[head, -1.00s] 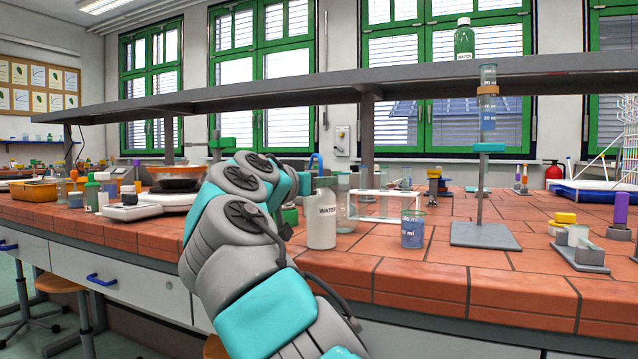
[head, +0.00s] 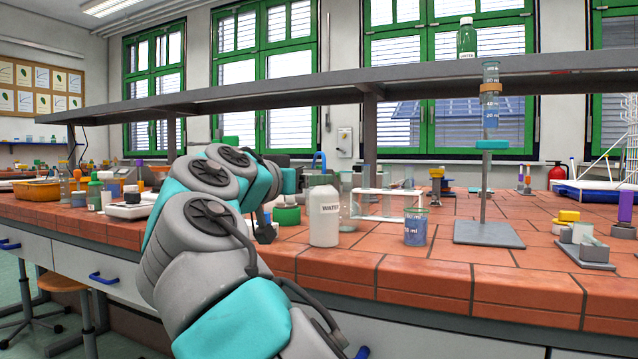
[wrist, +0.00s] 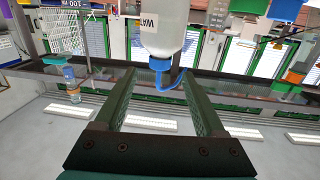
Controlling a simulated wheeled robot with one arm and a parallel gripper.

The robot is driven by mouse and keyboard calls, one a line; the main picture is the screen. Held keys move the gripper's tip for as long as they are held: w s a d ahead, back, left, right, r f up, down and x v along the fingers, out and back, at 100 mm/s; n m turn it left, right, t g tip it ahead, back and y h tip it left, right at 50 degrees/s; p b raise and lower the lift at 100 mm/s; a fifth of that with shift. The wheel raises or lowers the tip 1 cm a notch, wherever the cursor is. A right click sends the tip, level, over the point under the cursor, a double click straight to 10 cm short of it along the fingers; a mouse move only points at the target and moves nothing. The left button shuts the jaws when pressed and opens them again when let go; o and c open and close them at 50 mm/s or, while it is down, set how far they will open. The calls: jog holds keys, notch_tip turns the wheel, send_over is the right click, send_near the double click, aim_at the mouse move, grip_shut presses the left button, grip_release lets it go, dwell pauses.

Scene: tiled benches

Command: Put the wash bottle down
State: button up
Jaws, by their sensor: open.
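The wash bottle (head: 324,217), white with a "WATER" label and a blue cap and spout, stands upright on the tiled bench (head: 420,268) near its front edge. In the wrist view it appears upside down (wrist: 168,28), its blue cap low in the picture. My gripper (wrist: 156,76) is open, with a wide gap between its two dark green fingers. The cap and spout show near the fingertips, within the gap, and neither finger visibly grips the bottle. In the head view my arm reaches in from the left of the bottle, and the fingers are hard to make out.
A beaker of blue liquid (head: 415,228) stands right of the bottle, with a glass vessel (head: 347,205) and a white rack (head: 388,204) close behind. A grey stand (head: 489,234) is farther right. A green-capped item (head: 287,215) is left. The shelf (head: 420,80) spans overhead.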

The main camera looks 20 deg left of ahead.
jog(key=s+a, duration=0.1)
jog(key=s, duration=0.5)
jog(key=shift+s+r+b, duration=0.15)
jog(key=shift+s+b, duration=0.15)
